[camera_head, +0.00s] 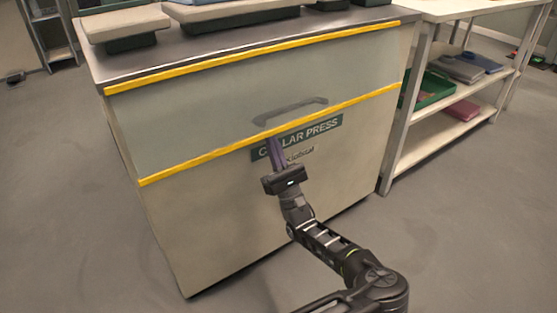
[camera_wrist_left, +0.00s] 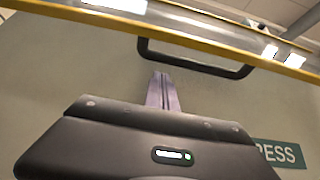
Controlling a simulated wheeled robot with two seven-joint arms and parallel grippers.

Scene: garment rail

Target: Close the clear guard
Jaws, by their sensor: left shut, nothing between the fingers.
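The clear guard (camera_head: 220,108) is a see-through panel with yellow strips along its upper and lower edges, lying over the upper front of the collar press (camera_head: 215,215). Its dark bar handle (camera_head: 290,108) is by the lower strip; the handle (camera_wrist_left: 195,60) also shows in the left wrist view. My left gripper (camera_head: 273,141) is below the lower strip, in front of the sign. Its purple fingers (camera_wrist_left: 162,76) are shut and empty, pointing up, just below the handle in the picture. I cannot tell whether they touch the press front. My right gripper is not in view.
The green COLLAR PRESS sign (camera_head: 320,128) is partly hidden by my fingers. Padded boards (camera_head: 125,22) stand on the press top. A shelf rack (camera_head: 455,122) with a green crate (camera_head: 435,90) stands close at the right.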

